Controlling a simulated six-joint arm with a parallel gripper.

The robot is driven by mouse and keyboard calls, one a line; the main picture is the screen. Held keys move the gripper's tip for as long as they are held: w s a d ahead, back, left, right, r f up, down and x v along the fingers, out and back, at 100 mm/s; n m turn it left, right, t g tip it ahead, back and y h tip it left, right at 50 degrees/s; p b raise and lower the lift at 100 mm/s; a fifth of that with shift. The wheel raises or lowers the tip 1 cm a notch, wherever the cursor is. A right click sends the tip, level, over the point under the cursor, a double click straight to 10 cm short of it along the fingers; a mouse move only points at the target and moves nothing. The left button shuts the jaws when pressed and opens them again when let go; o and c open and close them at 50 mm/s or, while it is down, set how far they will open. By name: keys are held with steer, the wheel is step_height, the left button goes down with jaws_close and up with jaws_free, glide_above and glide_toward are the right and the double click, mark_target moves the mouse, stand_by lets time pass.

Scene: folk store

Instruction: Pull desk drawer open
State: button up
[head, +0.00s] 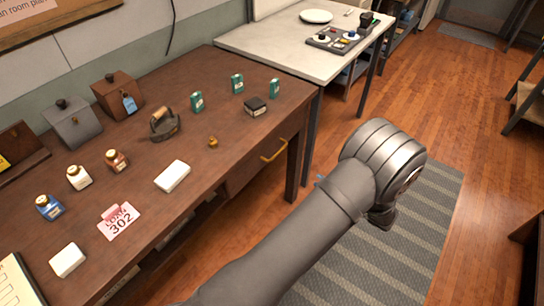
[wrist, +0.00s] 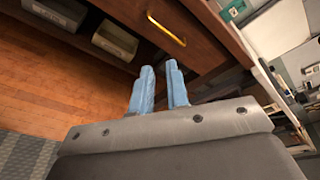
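The wooden desk (head: 190,190) fills the left of the head view. Its drawer front (head: 247,172) is on the right side of the desk, under the top, and looks flush with the frame. A brass bar handle (head: 274,152) is on the drawer; it also shows in the wrist view (wrist: 166,28), above the fingers. My gripper (wrist: 159,78) has two blue fingers with a gap between them and nothing held. The fingertips point towards the drawer and are apart from the handle. In the head view my arm hides most of the gripper.
Grey bins (wrist: 115,40) sit under the desk. A white table (head: 280,42) stands behind. A striped rug (head: 400,240) and open floor lie to the right.

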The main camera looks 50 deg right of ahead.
steer(key=w+d+f+n+y, duration=0.1)
steer(key=w+d+n+y, duration=0.1)
steer(key=w+n, duration=0.35)
steer(key=n, duration=0.3)
glide_toward(274, 156)
steer(key=x, duration=1)
steer(key=shift+w+a+f, duration=0.1)
steer(key=shift+f, duration=0.2)
steer(key=shift+c, duration=0.4)
jaws_close()
